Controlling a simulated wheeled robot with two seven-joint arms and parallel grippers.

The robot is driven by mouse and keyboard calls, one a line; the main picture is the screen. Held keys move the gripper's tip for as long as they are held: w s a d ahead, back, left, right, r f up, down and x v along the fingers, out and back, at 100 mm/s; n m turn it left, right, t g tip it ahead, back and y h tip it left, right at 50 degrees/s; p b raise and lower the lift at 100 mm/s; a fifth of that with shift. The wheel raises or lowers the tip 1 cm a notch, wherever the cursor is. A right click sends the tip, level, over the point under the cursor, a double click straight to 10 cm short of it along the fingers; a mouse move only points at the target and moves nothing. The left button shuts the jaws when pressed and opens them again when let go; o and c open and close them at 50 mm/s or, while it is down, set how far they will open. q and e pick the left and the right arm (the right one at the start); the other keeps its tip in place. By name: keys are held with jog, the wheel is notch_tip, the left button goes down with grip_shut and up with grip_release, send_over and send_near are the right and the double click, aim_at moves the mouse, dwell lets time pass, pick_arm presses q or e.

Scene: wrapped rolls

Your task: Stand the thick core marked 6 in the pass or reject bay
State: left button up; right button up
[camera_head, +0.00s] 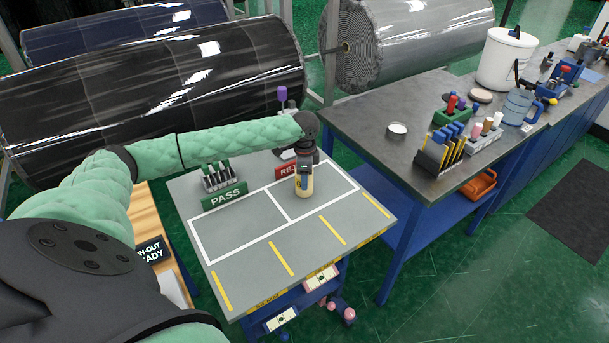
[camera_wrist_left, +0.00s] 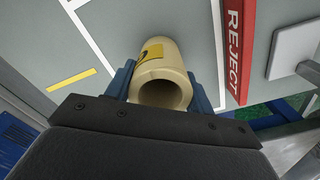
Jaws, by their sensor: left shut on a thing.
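My left gripper (camera_head: 304,170) is shut on a cream thick-walled core (camera_head: 305,187), which looks upright in the head view. In the left wrist view the core (camera_wrist_left: 162,72) has its hollow end towards the camera, between the blue fingers. A yellow label with a dark mark shows on its side; the mark cannot be read. The core is over the reject bay (camera_head: 331,188), near the line dividing it from the pass bay (camera_head: 238,231). I cannot tell whether its base touches the surface. My right gripper is not in view.
A green PASS sign (camera_head: 224,196) and a red REJECT sign (camera_head: 287,169), partly hidden, stand behind the bays. The pass bay is clear. A workbench (camera_head: 372,119) with racks stands to the right; large wrapped rolls (camera_head: 160,85) lie behind.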

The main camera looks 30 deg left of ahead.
pick_arm(q)
jog(key=o, duration=1)
jog(key=shift+o, duration=0.2)
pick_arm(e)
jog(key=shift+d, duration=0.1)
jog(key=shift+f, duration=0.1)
pick_arm(q)
jog(key=shift+r, duration=0.25)
notch_tip(320, 180, up, 12)
jog(key=b, duration=0.4)
jog(key=shift+f+b, duration=0.2)
jog(key=shift+b, duration=0.15)
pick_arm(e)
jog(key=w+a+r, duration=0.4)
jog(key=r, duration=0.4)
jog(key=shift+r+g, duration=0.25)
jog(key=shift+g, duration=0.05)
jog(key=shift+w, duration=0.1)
